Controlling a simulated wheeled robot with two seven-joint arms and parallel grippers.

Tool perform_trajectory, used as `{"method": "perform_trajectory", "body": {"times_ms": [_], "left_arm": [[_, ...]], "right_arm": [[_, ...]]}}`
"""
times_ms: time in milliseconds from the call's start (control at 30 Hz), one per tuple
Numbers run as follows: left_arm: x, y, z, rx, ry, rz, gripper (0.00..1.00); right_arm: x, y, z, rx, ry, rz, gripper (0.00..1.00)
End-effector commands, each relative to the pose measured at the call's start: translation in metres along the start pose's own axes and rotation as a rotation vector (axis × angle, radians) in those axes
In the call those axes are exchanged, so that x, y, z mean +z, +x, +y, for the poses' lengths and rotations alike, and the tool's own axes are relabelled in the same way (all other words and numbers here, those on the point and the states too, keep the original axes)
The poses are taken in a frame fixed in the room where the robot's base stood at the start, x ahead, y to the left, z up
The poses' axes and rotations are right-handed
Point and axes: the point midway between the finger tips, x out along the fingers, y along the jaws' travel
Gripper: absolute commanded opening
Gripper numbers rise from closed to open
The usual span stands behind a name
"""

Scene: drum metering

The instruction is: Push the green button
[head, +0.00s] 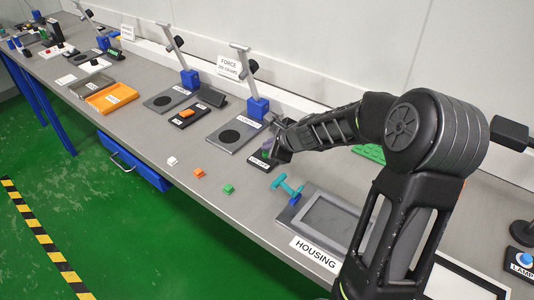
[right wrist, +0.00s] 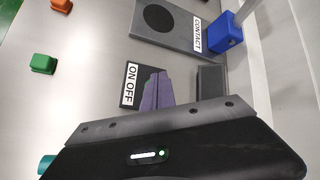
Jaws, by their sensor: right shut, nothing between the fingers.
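The black ON OFF switch box (head: 259,163) lies on the grey bench, right of the CONTACT plate. It also shows in the right wrist view (right wrist: 132,76). My right gripper (head: 270,150) is over this box, its purplish fingertips (right wrist: 155,92) together and empty, covering most of the box's top. I cannot make out a green button on the box; the fingers hide that part. Whether the fingertips touch the box, I cannot tell. My left gripper is not in view.
The CONTACT plate (head: 236,134) with its blue-based stand (head: 257,107) is left of the box. White, orange (head: 198,172) and green (head: 228,188) small blocks lie near the front edge. A teal handle (head: 288,188) and the HOUSING tray (head: 298,228) are to the right.

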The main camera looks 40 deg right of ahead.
Motion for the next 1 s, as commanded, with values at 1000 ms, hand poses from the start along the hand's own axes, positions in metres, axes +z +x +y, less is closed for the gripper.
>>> {"method": "perform_trajectory", "body": {"times_ms": [1000], "left_arm": [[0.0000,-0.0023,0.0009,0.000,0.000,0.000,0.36]], "right_arm": [[0.0020,-0.0019,-0.0013,0.000,-0.001,-0.001,0.00]]}}
